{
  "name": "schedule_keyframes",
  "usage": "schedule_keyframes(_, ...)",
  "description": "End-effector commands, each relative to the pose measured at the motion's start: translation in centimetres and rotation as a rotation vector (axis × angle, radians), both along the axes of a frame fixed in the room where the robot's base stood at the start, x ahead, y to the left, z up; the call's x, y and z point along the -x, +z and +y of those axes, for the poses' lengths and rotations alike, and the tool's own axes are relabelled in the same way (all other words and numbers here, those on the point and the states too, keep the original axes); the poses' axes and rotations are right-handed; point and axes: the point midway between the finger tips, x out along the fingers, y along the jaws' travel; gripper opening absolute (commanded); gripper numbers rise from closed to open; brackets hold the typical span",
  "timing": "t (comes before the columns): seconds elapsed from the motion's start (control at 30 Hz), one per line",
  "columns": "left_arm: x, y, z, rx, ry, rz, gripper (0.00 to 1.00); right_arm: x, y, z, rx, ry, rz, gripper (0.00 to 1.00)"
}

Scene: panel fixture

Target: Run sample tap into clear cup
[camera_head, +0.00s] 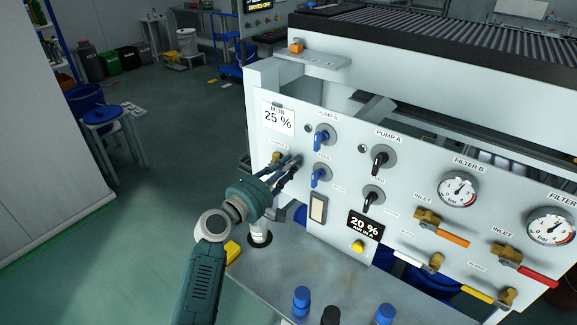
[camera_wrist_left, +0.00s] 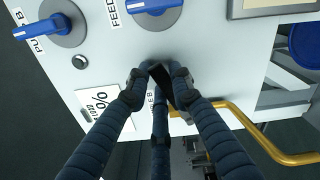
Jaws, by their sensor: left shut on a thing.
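My left gripper (camera_head: 290,163) reaches from the lower left to the left part of the white panel (camera_head: 262,150). In the left wrist view its fingers (camera_wrist_left: 160,78) close together against the panel, on a small thing they mostly hide, probably the tap's handle. A curved brass pipe (camera_wrist_left: 262,138) runs beside the fingers there; a brass piece (camera_head: 275,157) also shows beside the fingertips in the head view. A pale, cup-like cylinder (camera_head: 258,233) stands below, partly covered by my gripper; I cannot tell whether it is the clear cup. My right gripper is out of view.
Blue knobs (camera_head: 321,138) and black knobs (camera_head: 382,160) sit right of my gripper. Gauges (camera_head: 459,189) and brass valves with coloured levers (camera_head: 427,217) are farther right. Blue-capped bottles (camera_head: 302,300) stand on the grey shelf (camera_head: 268,285). Open floor lies to the left.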

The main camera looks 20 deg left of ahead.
Motion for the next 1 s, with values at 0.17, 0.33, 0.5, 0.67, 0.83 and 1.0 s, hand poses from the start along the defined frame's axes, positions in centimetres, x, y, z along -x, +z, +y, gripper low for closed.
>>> schedule_keyframes(0.17, 0.1, -1.0, -0.2, -0.057, -0.002, -0.018, 0.00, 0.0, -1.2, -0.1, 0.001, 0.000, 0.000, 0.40)
schedule_keyframes(0.33, 0.3, -2.6, -0.6, -0.248, -0.002, -0.087, 0.00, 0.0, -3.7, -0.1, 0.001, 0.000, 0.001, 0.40)
schedule_keyframes(0.5, 0.3, -3.1, -0.7, -0.371, -0.002, -0.133, 0.00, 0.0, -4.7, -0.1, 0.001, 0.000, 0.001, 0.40)
schedule_keyframes(0.67, 0.3, -3.0, -0.7, -0.389, -0.001, -0.138, 0.00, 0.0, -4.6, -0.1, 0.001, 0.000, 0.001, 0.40)
schedule_keyframes(0.83, 0.3, -3.0, -0.7, -0.389, -0.001, -0.137, 0.23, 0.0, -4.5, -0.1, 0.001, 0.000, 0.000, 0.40)
schedule_keyframes(1.0, 0.3, -3.0, -0.8, -0.387, -0.001, -0.136, 0.42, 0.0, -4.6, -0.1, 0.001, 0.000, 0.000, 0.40)
